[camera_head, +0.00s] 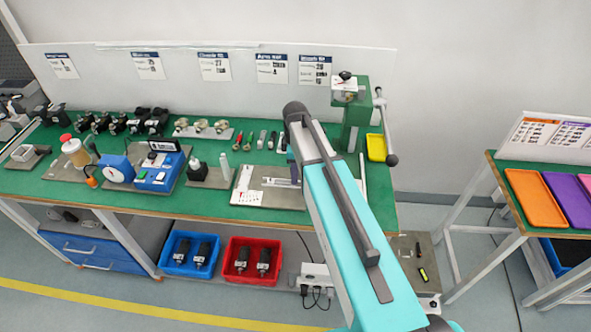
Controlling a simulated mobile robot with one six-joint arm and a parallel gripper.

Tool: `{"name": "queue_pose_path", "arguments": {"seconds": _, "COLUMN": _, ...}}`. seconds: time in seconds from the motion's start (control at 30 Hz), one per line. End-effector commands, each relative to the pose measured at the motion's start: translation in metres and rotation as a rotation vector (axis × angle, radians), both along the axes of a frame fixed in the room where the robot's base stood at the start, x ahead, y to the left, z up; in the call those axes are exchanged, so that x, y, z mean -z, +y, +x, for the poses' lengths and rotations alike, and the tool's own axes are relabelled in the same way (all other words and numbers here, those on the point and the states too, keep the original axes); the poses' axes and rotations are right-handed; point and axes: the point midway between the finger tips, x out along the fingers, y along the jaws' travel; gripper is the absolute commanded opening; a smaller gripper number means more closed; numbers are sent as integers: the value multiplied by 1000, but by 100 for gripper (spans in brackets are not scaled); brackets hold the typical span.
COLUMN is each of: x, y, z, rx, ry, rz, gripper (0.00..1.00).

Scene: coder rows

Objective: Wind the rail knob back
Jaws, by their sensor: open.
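My arm reaches up from the bottom right over the bench, and its dark elbow hides what lies behind it. I cannot make out my gripper; it seems to be behind the arm. A flat grey fixture plate (284,198) lies on the bench just left of the arm. A pale rail-like bar (281,182) sits on it, partly covered at its right end. I cannot make out a rail knob on it. A white printed sheet (246,180) lies at the plate's left side.
The green bench (215,205) holds several devices on its left. Blue (190,255) and red (251,261) bins sit below. A second table (510,195) is at right.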

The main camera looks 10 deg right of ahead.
Motion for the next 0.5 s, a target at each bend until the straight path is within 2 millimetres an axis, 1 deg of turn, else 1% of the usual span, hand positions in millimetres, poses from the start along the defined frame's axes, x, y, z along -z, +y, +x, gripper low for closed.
{"name": "queue_pose_path", "arguments": {"seconds": 0.03, "x": 0, "y": 0, "z": 0, "rx": 0, "ry": 0, "rz": 0, "gripper": 47}}
{"name": "queue_pose_path", "arguments": {"seconds": 0.27, "x": 0, "y": 0, "z": 0, "rx": 1, "ry": 0, "rz": 0, "gripper": 8}}
{"name": "queue_pose_path", "arguments": {"seconds": 0.3, "x": 0, "y": 0, "z": 0, "rx": 1, "ry": 1, "rz": 0, "gripper": 6}}
{"name": "queue_pose_path", "arguments": {"seconds": 0.5, "x": 0, "y": -1, "z": 0, "rx": 10, "ry": 1, "rz": 0, "gripper": 6}}
